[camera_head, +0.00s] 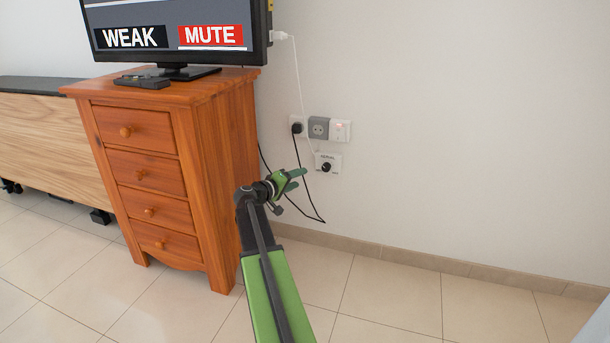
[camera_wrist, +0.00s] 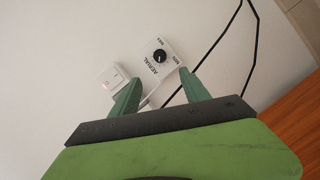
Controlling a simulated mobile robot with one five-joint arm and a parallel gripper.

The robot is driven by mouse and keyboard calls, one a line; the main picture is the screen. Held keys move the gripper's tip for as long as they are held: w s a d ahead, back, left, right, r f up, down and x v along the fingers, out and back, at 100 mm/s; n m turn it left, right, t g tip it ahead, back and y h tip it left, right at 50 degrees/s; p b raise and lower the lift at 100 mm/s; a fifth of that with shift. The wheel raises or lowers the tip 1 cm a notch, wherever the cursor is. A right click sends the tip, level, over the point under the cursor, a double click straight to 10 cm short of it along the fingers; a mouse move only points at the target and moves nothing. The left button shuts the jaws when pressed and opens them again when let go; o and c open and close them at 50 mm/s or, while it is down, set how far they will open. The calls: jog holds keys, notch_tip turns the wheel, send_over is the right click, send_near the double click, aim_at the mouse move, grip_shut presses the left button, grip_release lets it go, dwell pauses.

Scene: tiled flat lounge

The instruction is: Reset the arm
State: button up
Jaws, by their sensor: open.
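My green arm reaches forward from the bottom of the head view, with my gripper (camera_head: 296,179) in front of the wall, right of the wooden cabinet. In the wrist view my gripper (camera_wrist: 158,92) shows two green fingers spread apart with nothing between them. The same plate (camera_head: 334,160) shows in the head view just above and right of the fingers. I cannot tell the exact gap between the fingertips and the wall.
The wooden drawer cabinet (camera_head: 212,180) stands close left of my arm, carrying a screen (camera_head: 180,25) and a small black box (camera_head: 142,81). Sockets (camera_head: 318,127) and hanging black cables (camera_head: 303,175) are near my gripper.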

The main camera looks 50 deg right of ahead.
jog(key=shift+a, duration=0.2)
dwell(0.3)
jog(key=w+a+f+n+t+y+p, duration=0.15)
jog(key=a+y+p, duration=0.4)
jog(key=a, duration=1.35)
jog(key=w+a+f+n+t+y+p, duration=0.1)
jog(key=w+a+f+y+p, duration=0.4)
jog(key=a, duration=1.4)
jog(key=s+a+r+n+g+y+p, duration=0.1)
jog(key=s+a+r+y+p, duration=0.2)
jog(key=a, duration=0.6)
jog(key=s+a+r+n+y+p, duration=0.1)
jog(key=s+a+r+p, duration=0.2)
jog(key=a, duration=0.5)
jog(key=s+a+r+n+g+y+p, duration=0.1)
jog(key=s+a+r+y+p, duration=0.15)
jog(key=a+p, duration=0.45)
notch_tip(320, 180, up, 34)
jog(key=a+h+p, duration=0.1)
jog(key=p, duration=3.1)
jog(key=shift+w+r, duration=0.25)
jog(key=shift+w, duration=0.15)
